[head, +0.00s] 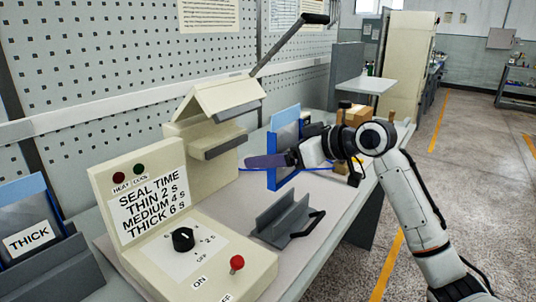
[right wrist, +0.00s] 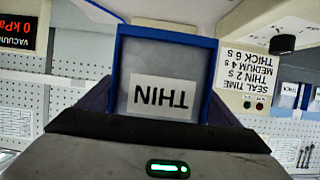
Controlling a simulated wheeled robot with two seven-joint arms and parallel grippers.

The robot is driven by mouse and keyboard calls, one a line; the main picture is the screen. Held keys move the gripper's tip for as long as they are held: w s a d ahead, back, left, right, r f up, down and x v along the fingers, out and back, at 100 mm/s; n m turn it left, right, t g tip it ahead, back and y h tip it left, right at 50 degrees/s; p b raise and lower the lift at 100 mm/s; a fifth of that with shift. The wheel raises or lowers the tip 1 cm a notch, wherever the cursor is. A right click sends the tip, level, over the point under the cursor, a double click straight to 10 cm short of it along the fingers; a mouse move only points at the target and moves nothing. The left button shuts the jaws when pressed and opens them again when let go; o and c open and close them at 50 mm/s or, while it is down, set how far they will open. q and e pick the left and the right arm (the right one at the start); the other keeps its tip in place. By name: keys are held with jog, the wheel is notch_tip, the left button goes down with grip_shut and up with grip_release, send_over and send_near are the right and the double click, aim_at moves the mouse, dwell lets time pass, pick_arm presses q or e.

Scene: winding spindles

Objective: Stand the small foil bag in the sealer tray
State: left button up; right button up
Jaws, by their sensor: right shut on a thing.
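The bag in my right gripper is a grey foil pouch with blue edges (head: 287,128). In the right wrist view the bag (right wrist: 168,58) shows a white label reading THIN, upside down in that picture. My right gripper (head: 268,160) is shut on it, with dark purple fingers at its sides. The bag is upright and appears raised above the bench. The sealer tray (head: 270,229), a grey trough with a black handle, lies below the bag in front of the sealer (head: 202,140). The bag and tray look apart. My left gripper is out of view.
A control panel (head: 170,240) with a knob and red button stands at the front. A bag labelled THICK (head: 30,238) stands in a grey holder at the left. The sealer's long lever (head: 285,45) rises above.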

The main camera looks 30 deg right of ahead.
aim_at(293, 218)
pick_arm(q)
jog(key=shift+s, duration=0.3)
pick_arm(e)
jog(key=shift+s+r, duration=0.1)
jog(key=shift+s, duration=0.05)
pick_arm(q)
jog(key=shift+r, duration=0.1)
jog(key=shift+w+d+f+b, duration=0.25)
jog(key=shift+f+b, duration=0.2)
jog(key=shift+b, duration=0.3)
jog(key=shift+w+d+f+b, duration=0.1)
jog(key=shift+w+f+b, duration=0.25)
jog(key=shift+b, duration=0.35)
pick_arm(e)
jog(key=shift+f, duration=2.95)
pick_arm(q)
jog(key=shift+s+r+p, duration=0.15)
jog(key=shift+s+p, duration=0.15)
jog(key=shift+p, duration=0.05)
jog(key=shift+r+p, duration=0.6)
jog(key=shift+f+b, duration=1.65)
pick_arm(e)
jog(key=shift+f, duration=2.85)
jog(key=o, duration=0.9)
jog(key=shift+r, duration=0.1)
